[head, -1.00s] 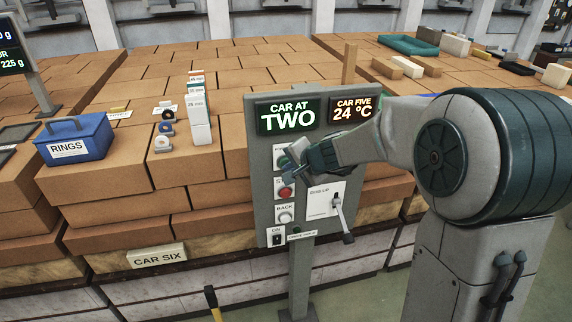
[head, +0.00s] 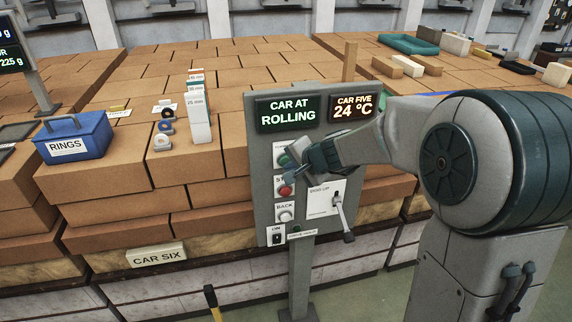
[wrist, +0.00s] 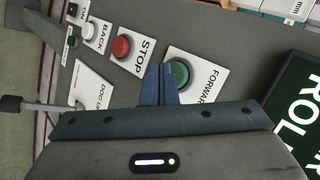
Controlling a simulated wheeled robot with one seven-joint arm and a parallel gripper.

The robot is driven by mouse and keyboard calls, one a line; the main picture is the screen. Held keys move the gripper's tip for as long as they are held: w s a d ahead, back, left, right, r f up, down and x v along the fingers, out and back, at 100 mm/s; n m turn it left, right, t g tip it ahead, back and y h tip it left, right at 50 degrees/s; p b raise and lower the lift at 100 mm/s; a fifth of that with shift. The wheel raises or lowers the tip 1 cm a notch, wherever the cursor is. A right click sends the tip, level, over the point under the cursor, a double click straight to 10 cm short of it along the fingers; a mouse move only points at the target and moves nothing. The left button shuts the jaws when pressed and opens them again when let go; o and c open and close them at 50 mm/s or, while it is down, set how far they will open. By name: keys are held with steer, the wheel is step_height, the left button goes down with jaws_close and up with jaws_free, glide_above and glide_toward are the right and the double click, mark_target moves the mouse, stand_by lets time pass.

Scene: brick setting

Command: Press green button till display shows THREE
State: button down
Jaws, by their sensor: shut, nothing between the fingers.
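The grey control panel (head: 262,190) stands on a post in the head view. Its display (head: 288,112) reads "CAR AT ROLLING". The green button (head: 283,160), labelled FORWARD in the wrist view (wrist: 180,72), is partly uncovered beside my gripper. My gripper (head: 291,173) is shut and empty, in front of the panel between the green and red buttons. In the wrist view its blue fingertips (wrist: 158,70) overlap the FORWARD plate's edge, beside the green button. The gap to the panel is hard to judge.
The red STOP button (head: 285,191) is just below the green one, with the white BACK button (head: 285,216) under it. A lever (head: 343,217) sticks out at the lower right. A second display (head: 353,107) reads "CAR FIVE 24 °C". Brick stacks stand behind.

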steer(key=shift+s, duration=0.25)
steer(key=shift+d, duration=0.1)
steer(key=shift+s+d+b, duration=0.2)
steer(key=shift+s+b, duration=0.2)
steer(key=shift+s, duration=0.4)
steer(key=shift+s+d+b, duration=0.25)
steer(key=shift+s+b, duration=0.1)
steer(key=shift+s, duration=0.45)
steer(key=shift+s+d+b, duration=0.2)
steer(key=shift+s+b, duration=0.2)
steer(key=shift+s, duration=0.5)
steer(key=s+d+n+g+h, duration=0.1)
steer(key=s+d+n+h, duration=0.1)
steer(key=s+d, duration=0.3)
steer(key=s+d+f+n+g+h, duration=0.1)
steer(key=s+d+n+g+h, duration=0.1)
steer(key=s, duration=0.9)
steer(key=s+d+n+g+h, duration=0.1)
steer(key=s+d+n+h, duration=0.1)
steer(key=s+d, duration=0.5)
steer(key=shift+s+d+f+n, duration=0.3)
steer(key=shift+s+f+n, duration=0.15)
steer(key=shift+n, duration=0.45)
steer(key=shift+a, duration=0.1)
stand_by(0.4)
